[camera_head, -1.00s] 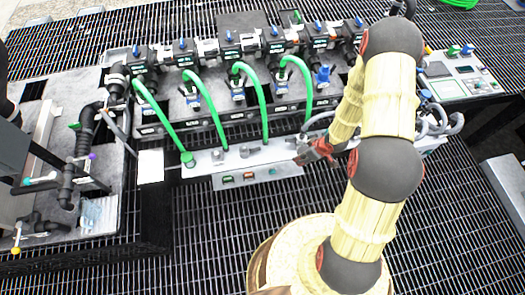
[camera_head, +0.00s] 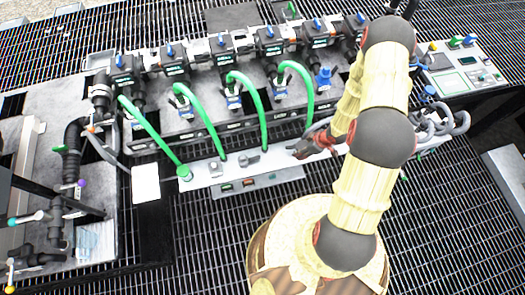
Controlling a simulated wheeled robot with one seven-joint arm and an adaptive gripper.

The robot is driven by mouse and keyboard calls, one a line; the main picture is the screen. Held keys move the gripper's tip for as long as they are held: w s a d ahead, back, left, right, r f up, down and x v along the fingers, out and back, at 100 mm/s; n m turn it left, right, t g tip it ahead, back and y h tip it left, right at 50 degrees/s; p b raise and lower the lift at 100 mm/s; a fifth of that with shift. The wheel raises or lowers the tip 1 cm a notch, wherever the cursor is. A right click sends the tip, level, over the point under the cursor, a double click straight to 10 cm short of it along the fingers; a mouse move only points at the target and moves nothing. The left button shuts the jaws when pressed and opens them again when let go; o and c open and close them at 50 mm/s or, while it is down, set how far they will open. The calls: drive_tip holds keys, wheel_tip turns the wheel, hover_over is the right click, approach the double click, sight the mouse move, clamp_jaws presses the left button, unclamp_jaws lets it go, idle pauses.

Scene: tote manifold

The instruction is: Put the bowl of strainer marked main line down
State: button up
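My gripper (camera_head: 304,149), small and reddish-dark, is just above the right part of the light grey rail at the front of the manifold. It is too small to tell whether its fingers are open or hold anything. I cannot make out a bowl or read a main line mark. Black pipe fittings (camera_head: 73,140) stand on the grey bench at the left, with more dark fittings (camera_head: 54,230) at its lower left; I cannot tell whether one is the strainer.
A row of black valves with blue knobs (camera_head: 223,42) runs along the back. Green hoses (camera_head: 152,133) arch down to the light grey rail (camera_head: 205,174). A white sheet (camera_head: 145,184) hangs at its left end. A control panel (camera_head: 462,68) stands right. The grated floor in front is open.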

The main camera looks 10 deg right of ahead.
drive_tip(key=w+a+f+b, duration=0.1)
drive_tip(key=w+a+f, duration=0.1)
drive_tip(key=a+f, duration=0.1)
drive_tip(key=w+a+f+b, duration=0.1)
drive_tip(key=w+a+f, duration=0.1)
drive_tip(key=a+f, duration=0.1)
drive_tip(key=w+a+f+b, duration=0.2)
drive_tip(key=w+a+f, duration=0.1)
drive_tip(key=a, duration=0.2)
drive_tip(key=shift+a+f, duration=0.1)
drive_tip(key=shift+w+a+f+b, duration=0.15)
drive_tip(key=shift+f+b, duration=0.25)
drive_tip(key=shift+f, duration=0.5)
drive_tip(key=shift+s+a+f+b, duration=0.1)
drive_tip(key=shift+f+b, duration=0.25)
drive_tip(key=shift+f, duration=0.55)
drive_tip(key=shift+f, duration=0.2)
drive_tip(key=o, duration=1.2)
drive_tip(key=shift+o, duration=0.2)
drive_tip(key=shift+r, duration=0.1)
